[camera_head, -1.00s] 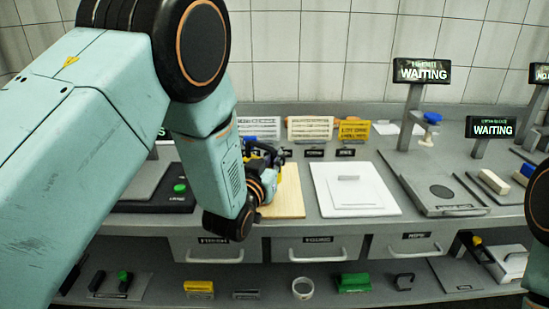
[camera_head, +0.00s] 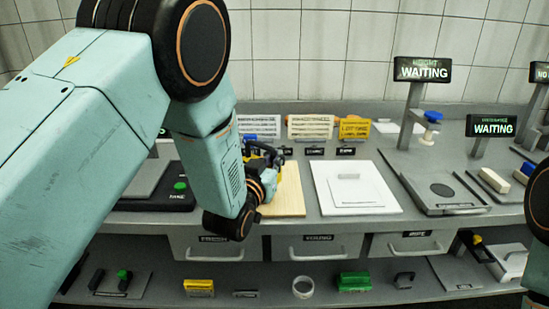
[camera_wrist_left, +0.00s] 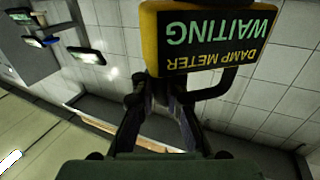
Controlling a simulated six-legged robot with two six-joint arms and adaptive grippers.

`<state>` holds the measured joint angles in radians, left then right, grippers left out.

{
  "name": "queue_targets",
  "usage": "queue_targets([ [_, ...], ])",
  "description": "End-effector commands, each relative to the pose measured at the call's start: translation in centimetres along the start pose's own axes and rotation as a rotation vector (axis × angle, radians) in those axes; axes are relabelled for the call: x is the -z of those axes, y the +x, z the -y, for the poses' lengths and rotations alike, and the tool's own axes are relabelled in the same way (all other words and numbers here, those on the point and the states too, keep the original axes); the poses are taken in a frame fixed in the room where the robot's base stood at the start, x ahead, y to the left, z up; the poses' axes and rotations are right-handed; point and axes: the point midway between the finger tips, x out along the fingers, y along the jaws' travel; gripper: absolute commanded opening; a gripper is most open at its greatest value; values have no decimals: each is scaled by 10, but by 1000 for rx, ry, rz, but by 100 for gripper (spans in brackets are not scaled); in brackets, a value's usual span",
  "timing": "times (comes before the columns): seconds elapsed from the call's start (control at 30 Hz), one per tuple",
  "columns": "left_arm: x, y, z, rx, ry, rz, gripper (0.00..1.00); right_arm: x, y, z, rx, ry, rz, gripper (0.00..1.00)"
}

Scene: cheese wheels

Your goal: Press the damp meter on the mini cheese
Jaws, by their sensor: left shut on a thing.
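The damp meter (camera_wrist_left: 208,45), yellow with a black screen reading "DAMP METER WAITING" upside down, is in my left gripper (camera_wrist_left: 165,100). The dark fingers are shut on its black handle. In the head view my left gripper (camera_head: 264,155) is over the wooden board (camera_head: 288,200), and only some yellow of the meter shows beside it. I cannot make out the mini cheese; my arm and gripper cover part of the board. Whether the meter touches anything is hidden. My right gripper is out of view.
A white board (camera_head: 362,200) lies to the right of the wooden board. Further right are a grey scale plate (camera_head: 440,191) and two "WAITING" displays (camera_head: 422,69) (camera_head: 490,126). Cards (camera_head: 310,126) stand behind. Drawers (camera_head: 318,247) and a lower shelf are below.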

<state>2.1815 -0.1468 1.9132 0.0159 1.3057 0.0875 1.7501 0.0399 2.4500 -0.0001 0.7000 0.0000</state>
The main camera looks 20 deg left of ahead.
Motion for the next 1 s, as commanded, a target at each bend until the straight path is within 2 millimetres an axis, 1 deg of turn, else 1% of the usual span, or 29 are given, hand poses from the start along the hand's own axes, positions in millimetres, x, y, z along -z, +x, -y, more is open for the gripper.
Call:
queue_targets([
  [1.0, -9, 0, 0, 0, 0, 1, 0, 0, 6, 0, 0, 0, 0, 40],
])
